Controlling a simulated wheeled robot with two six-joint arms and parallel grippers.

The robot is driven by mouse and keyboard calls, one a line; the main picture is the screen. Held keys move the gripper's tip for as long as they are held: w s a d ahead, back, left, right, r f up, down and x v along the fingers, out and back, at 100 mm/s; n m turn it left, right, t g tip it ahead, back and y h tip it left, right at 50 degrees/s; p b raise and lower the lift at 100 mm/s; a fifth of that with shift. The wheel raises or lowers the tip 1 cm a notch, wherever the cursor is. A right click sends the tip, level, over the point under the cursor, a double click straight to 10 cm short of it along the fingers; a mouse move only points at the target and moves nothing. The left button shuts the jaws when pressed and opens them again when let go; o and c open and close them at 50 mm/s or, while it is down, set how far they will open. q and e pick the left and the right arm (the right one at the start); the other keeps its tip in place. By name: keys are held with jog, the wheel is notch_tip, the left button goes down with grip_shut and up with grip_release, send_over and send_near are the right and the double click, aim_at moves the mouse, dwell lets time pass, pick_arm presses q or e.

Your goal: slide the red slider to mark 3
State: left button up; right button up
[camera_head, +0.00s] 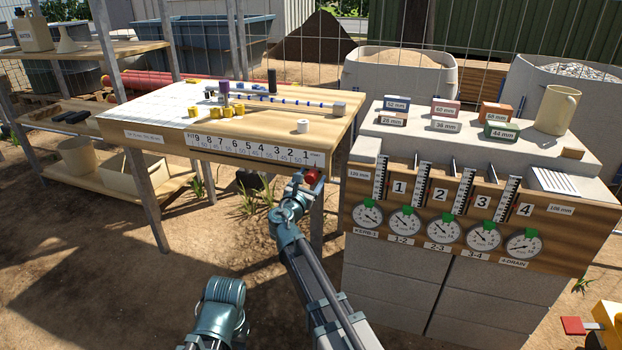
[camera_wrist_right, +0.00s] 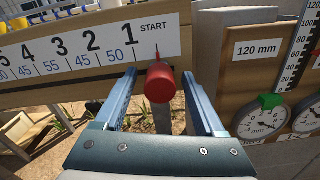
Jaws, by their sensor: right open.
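The red slider (camera_wrist_right: 160,84) is a round red knob at the START end of the number strip (camera_wrist_right: 90,50), on the front edge of the wooden table. It also shows in the head view (camera_head: 313,177). Mark 3 lies to its left, past marks 1 and 2. My right gripper (camera_wrist_right: 160,73) is open, with one blue finger on each side of the knob; whether either finger touches it I cannot tell. In the head view the right gripper (camera_head: 306,180) is small and partly hidden by its wrist. My left gripper is not in view.
A block stand with dials (camera_head: 400,215) and numbered gauges rises just right of the gripper. Open dirt lies below the table front to the left.

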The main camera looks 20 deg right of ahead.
grip_shut()
dwell(0.4)
dwell(1.1)
